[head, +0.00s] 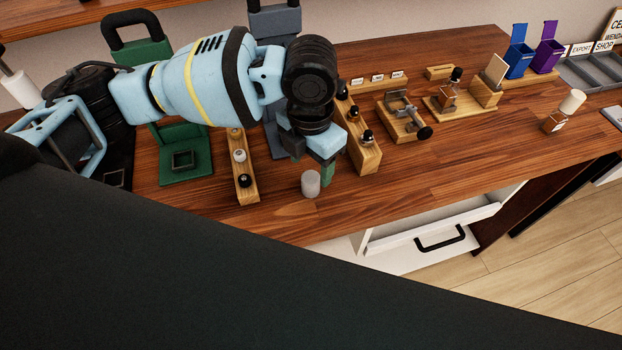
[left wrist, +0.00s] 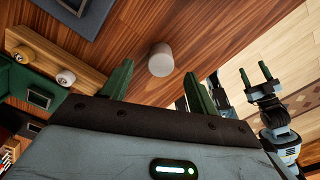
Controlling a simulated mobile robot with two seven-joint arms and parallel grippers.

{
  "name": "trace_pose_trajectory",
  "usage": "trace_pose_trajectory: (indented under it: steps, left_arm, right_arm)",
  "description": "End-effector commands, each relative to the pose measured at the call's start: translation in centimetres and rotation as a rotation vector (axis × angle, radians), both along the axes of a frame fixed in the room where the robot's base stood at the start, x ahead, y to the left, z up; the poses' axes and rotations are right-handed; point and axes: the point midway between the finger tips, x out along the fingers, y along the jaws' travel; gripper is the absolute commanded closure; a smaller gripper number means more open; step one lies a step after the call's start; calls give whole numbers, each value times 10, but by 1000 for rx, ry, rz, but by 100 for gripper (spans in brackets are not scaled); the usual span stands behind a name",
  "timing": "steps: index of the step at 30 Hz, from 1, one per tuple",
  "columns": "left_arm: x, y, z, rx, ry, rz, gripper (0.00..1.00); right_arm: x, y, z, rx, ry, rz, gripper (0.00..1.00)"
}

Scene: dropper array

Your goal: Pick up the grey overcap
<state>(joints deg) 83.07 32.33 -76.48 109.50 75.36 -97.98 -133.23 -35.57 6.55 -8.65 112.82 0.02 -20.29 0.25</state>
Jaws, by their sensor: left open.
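The grey overcap (head: 311,184) is a pale, short cylinder standing upright on the wooden counter near its front edge. In the left wrist view the overcap (left wrist: 161,60) appears between the two green fingertips, beyond them. My left gripper (head: 325,170) points down just right of the overcap in the head view; it also shows in the left wrist view (left wrist: 158,72). Its fingers are apart and nothing is held. My right gripper (left wrist: 256,68) shows at the right of the left wrist view, with its two green fingers apart and empty.
A wooden strip with small caps (head: 243,180) lies left of the overcap. A wooden block with dark caps (head: 362,150) stands behind it to the right. A crimping stand (head: 402,118) and perfume bottles are farther right. An open white drawer (head: 430,232) juts below the counter edge.

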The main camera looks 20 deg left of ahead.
Motion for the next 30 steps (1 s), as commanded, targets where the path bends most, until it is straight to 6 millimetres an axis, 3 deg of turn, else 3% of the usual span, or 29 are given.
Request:
trace_pose_trajectory:
  steps: [5,15,24,30]
  left_arm:
    - [1,0,-5,0,1,1,40]
    - [4,-4,-47,0,-1,1,40]
    - [4,-4,-52,0,-3,0,40]
    - [4,-4,-52,0,-3,1,65]
  right_arm:
    - [4,1,3,2,-10,-2,40]
    - [8,0,6,-1,-19,1,40]
    - [7,-3,6,-8,-19,10,40]
    - [7,-3,6,-9,-19,9,40]
